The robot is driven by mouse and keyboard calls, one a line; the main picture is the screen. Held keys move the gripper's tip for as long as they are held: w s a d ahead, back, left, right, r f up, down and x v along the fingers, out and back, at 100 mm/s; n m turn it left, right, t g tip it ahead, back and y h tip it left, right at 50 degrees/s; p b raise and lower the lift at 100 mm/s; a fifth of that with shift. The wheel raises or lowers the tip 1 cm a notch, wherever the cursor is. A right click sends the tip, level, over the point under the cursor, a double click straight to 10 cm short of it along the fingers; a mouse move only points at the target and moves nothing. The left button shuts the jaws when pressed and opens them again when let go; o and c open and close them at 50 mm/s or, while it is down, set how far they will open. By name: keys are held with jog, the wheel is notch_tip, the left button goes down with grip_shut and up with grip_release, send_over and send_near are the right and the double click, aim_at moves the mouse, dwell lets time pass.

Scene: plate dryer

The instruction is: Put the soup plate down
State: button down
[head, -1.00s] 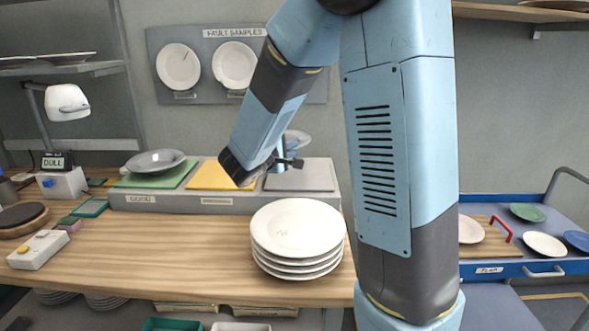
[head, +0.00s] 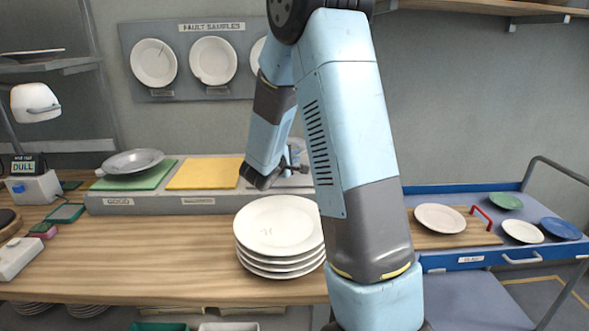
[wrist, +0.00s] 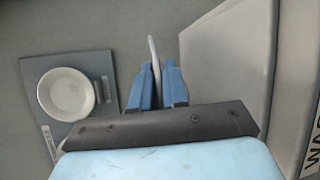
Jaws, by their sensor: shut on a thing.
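My gripper (wrist: 158,75) is shut on a pale plate, the soup plate (wrist: 153,48), seen edge-on between the blue fingers in the wrist view. In the head view my gripper (head: 287,167) is over the right part of the grey stand, largely hidden by my arm. Only a small part of the held plate (head: 298,145) shows there. The plate appears apart from the stand; the exact gap cannot be told. Another grey, deep-looking plate (head: 130,161) rests on the green mat (head: 150,180) at the stand's left end.
The yellow mat (head: 205,174) on the stand is bare. A stack of several white plates (head: 278,226) stands in front of the stand. A blue cart (head: 465,257) with plates is at the right. Fault sample plates (head: 213,61) hang on the wall. The worktop (head: 140,250) left of the stack is clear.

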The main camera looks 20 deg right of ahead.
jog(key=shift+w+d+f, duration=0.35)
jog(key=shift+d+f, duration=0.3)
jog(key=shift+f, duration=1.75)
jog(key=c, duration=1.1)
grip_release()
